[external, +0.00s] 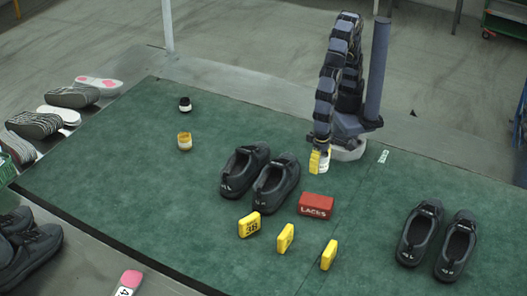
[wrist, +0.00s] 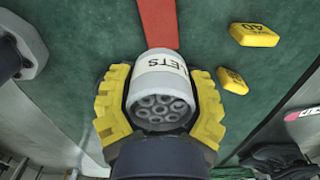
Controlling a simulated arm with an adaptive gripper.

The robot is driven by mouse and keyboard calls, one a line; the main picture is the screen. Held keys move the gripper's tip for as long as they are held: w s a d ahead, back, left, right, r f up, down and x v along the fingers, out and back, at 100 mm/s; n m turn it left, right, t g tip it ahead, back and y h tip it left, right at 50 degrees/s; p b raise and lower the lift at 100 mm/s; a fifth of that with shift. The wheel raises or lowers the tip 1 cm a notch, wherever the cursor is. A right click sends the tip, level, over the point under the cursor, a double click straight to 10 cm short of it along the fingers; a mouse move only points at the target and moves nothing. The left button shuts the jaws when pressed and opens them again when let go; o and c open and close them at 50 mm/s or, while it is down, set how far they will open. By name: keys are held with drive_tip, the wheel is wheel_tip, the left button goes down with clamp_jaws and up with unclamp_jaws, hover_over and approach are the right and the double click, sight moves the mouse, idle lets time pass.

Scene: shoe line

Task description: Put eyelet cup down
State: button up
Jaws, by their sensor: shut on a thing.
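The eyelet cup (wrist: 160,72) is pale with a white label reading "LETS", and several ring-shaped eyelets show in its open end. My gripper (wrist: 160,95) is shut on it, with a yellow ribbed finger on each side. In the external view my gripper (external: 318,161) hangs just in front of my base, and part of the white cup (external: 326,157) shows beside a yellow finger. I cannot tell whether the cup touches the green mat (external: 130,150).
A red laces box (external: 316,206) lies nearby, with several yellow size blocks (external: 286,238) in front. A dark shoe pair (external: 275,184) stands left of the box, another (external: 437,240) right. A black-and-white cup (external: 185,104) and an amber-and-white cup (external: 184,142) stand far left. The mat between them is clear.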

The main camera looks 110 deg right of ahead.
sight(316, 201)
wheel_tip(316, 201, down, 13)
idle(0.6)
drive_tip(key=shift+f, duration=0.15)
drive_tip(key=o, duration=1.2)
wheel_tip(316, 201, up, 12)
drive_tip(key=shift+r, duration=0.2)
drive_tip(key=shift+d, duration=0.1)
